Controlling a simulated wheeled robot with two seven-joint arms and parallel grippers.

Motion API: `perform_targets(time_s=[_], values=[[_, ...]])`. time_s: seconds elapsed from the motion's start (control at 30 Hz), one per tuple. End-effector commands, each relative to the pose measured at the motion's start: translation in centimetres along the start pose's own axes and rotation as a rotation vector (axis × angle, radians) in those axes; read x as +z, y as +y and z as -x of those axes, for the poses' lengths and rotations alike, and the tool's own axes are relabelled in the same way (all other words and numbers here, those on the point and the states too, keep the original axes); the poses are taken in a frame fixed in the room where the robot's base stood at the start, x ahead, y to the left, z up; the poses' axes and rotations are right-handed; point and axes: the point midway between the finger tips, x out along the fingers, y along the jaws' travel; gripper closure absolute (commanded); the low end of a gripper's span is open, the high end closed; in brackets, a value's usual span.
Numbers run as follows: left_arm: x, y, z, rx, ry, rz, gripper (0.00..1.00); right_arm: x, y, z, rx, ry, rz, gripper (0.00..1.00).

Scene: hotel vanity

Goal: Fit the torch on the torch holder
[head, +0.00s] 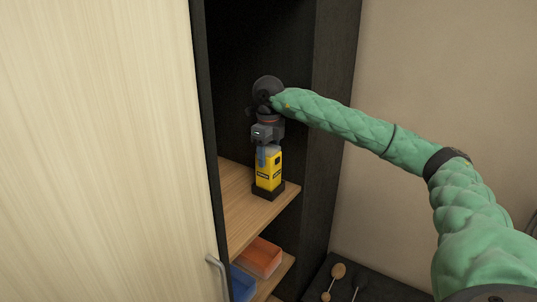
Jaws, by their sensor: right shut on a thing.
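The torch (268,172) is a yellow block with dark markings, upright over the wooden shelf inside the dark cabinet. A black base (268,192), which looks like the torch holder, shows directly under its lower end. I cannot tell whether the torch is fully seated in it. My right gripper (264,153) reaches in from the right, points down and is shut on the upper part of the torch. The gripper hides the torch's top. My left gripper is not in view.
A pale wooden door (100,150) with a metal handle (215,270) fills the left. The cabinet's dark side wall (318,130) stands close on the right. The shelf (235,205) has bare room left of the torch. Lower down are an orange bin (260,257) and a blue bin (242,284).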

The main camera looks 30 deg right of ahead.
Motion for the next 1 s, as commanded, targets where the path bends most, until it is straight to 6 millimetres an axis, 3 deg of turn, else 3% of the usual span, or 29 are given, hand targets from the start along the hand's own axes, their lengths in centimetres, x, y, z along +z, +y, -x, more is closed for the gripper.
perform_targets(time_s=[0.77, 0.8, 0.9, 1.0], values=[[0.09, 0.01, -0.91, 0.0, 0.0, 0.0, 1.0, 0.01, 0.0, -0.95, 0.0, 0.0, 0.0, 0.88], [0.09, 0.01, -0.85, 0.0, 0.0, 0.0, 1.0, 0.0, 0.0, -0.9, 0.0, 0.0, 0.0, 0.38], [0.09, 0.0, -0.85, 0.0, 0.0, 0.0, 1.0, 0.0, 0.01, -0.91, 0.0, 0.0, 0.0, 0.19], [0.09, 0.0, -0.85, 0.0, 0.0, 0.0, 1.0, 0.0, 0.01, -0.92, 0.0, 0.0, 0.0, 0.19]])
